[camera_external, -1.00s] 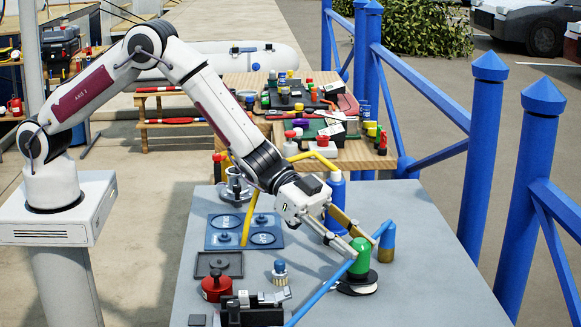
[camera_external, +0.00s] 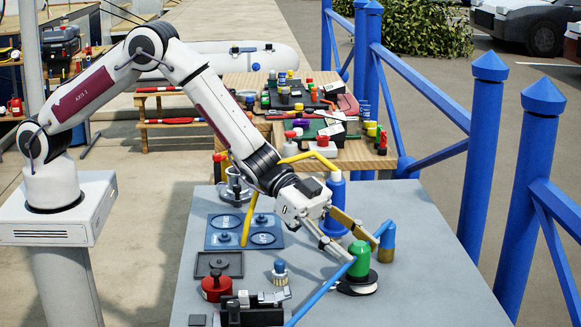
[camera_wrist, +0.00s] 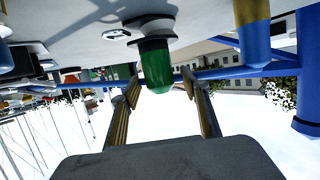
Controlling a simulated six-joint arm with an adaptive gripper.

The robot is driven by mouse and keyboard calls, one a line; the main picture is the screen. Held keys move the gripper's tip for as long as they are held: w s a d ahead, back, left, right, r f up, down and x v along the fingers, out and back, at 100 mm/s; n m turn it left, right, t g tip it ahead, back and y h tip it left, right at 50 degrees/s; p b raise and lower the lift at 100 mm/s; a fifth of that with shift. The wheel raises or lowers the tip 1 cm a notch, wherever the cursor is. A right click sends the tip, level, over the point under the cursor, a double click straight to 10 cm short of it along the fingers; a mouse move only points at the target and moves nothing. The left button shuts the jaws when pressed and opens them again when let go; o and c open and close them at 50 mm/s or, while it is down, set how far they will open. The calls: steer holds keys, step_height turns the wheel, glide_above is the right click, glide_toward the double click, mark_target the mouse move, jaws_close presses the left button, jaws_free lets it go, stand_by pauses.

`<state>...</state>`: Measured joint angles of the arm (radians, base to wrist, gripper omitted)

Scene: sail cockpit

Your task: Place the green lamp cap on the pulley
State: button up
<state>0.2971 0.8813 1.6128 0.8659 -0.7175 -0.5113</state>
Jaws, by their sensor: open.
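In the wrist view, which is upside down, the cap (camera_wrist: 157,70) hangs dome-down between my two separated fingertips (camera_wrist: 160,82), with a gap on each side. The black collar and pale base (camera_wrist: 150,27) show at its wide end. How firmly the cap is seated cannot be told.
A brass-and-blue post (camera_external: 387,243) stands close to the right of the cap. A blue bar (camera_external: 320,293) runs beside the pulley. A blue bottle (camera_external: 336,197) is behind my gripper. A red round piece (camera_external: 216,287) and a blue panel (camera_external: 243,232) lie left. The table's middle is mostly clear.

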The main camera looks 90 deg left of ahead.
steer(key=shift+r, duration=0.15)
steer(key=shift+s+a+r, duration=0.15)
steer(key=shift+s+a, duration=0.1)
steer(key=shift+a, duration=0.1)
steer(key=v, duration=1.1)
steer(key=shift+a+r, duration=0.1)
steer(key=shift+a, duration=0.05)
stand_by(0.5)
steer(key=s+a+r+n+y, duration=0.25)
steer(key=s+a+r, duration=0.2)
steer(key=a, duration=0.35)
steer(key=s+a+r+n+t+y, duration=0.1)
steer(key=s+a+r+y, duration=0.3)
steer(key=a, duration=0.4)
steer(key=s+a+r+n+y, duration=0.2)
steer(key=s+a+r+y, duration=0.15)
steer(key=a+r, duration=0.35)
steer(key=s+a+f+n+g, duration=0.1)
steer(key=s+n+g, duration=0.1)
steer(key=s, duration=1.2)
steer(key=s+a+f+n+g, duration=0.1)
steer(key=s+a+n+g, duration=0.1)
steer(key=s, duration=1.2)
steer(key=shift+s+a+f+g+y, duration=0.2)
steer(key=shift+a+f+g+y, duration=0.1)
steer(key=shift+f, duration=0.05)
